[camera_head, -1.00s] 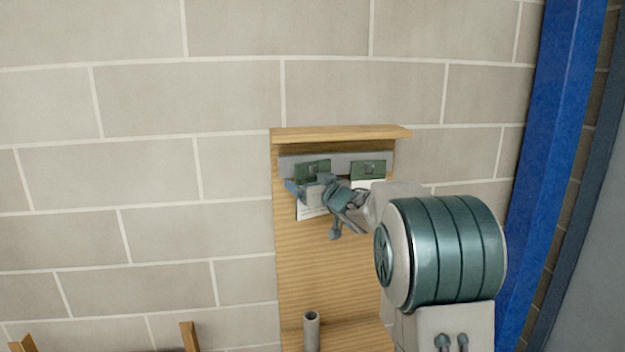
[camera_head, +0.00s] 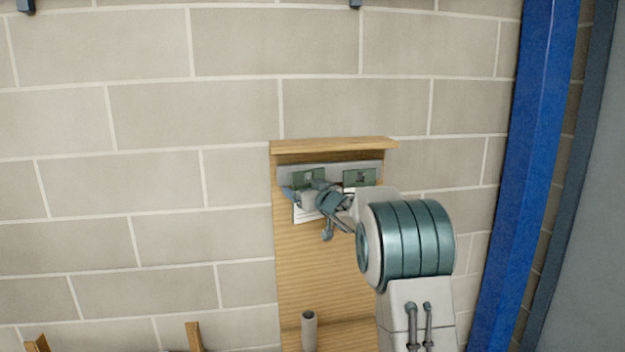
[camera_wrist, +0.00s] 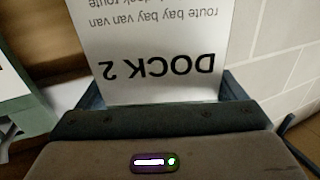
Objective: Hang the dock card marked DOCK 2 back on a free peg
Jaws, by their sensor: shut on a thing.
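The DOCK 2 card (camera_wrist: 155,45) fills the top middle of the wrist view, its white face and lettering upside down. In the head view its green top (camera_head: 308,175) lies against the grey strip (camera_head: 335,168) at the board's upper left, with a white lower part below. My gripper (camera_head: 305,192) is shut on this card, and its fingers flank it in the wrist view (camera_wrist: 160,98). A small peg-like mark shows at the green top; I cannot tell whether the card hangs on it. A second green-topped card (camera_head: 359,177) is to the right, partly behind my arm.
The wooden board (camera_head: 300,265) has a ledge (camera_head: 330,146) jutting out above the cards. A grey tube (camera_head: 309,330) stands below at its foot. A blue post (camera_head: 525,150) rises at the right. The block wall (camera_head: 150,180) left of the board is clear.

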